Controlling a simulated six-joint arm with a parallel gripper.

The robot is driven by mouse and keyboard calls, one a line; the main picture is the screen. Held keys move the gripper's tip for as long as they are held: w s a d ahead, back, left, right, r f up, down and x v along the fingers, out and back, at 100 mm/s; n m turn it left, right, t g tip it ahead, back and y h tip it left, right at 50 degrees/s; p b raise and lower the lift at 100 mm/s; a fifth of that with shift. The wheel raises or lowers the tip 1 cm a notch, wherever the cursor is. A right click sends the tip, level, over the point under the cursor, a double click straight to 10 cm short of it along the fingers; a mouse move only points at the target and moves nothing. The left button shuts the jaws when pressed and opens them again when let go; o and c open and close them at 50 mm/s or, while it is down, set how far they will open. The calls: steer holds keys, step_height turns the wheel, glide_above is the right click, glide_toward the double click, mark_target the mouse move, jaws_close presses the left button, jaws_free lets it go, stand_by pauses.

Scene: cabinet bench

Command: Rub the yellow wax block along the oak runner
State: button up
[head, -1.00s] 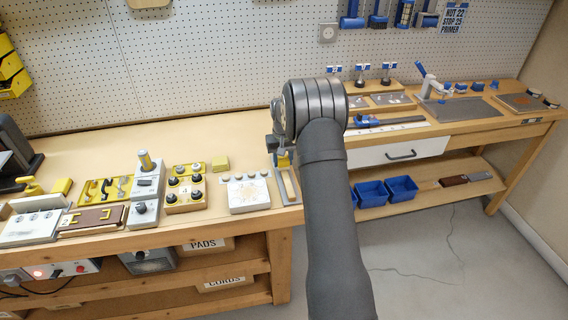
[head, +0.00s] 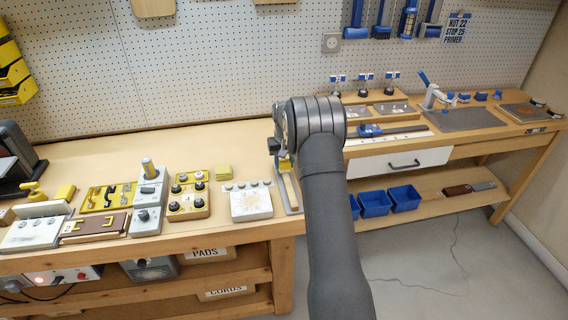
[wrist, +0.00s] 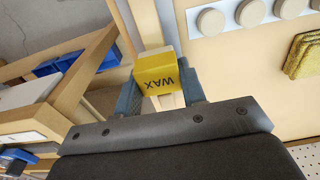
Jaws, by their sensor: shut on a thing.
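My gripper (wrist: 160,92) is shut on the yellow wax block (wrist: 157,72), whose dark WAX lettering shows in the wrist view. The block sits between the two fingertips and over the oak runner (wrist: 147,22). I cannot tell whether it touches the wood. In the head view the runner (head: 290,189) is a narrow pale strip in a grey holder near the bench's front edge. Its far part is hidden by my gripper (head: 283,158), where a little of the yellow block (head: 286,165) shows.
A white plate with round knobs (head: 251,205) stands just left of the runner, with a yellow pad (head: 223,172) behind it. Knob boxes and panels stand farther left. A white drawer (head: 398,163) and blue bins (head: 374,203) are to the right. The bench behind is clear.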

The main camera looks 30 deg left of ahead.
mark_target(290, 190)
steer(key=shift+s+d+f, duration=0.15)
steer(key=shift+s+d, duration=1.7)
steer(key=shift+s+d+f, duration=0.15)
steer(key=shift+s+d, duration=1.65)
steer(key=shift+s+d+r, duration=0.1)
steer(key=shift+s+d, duration=2.55)
steer(key=shift+r, duration=3)
step_height(290, 190, up, 3)
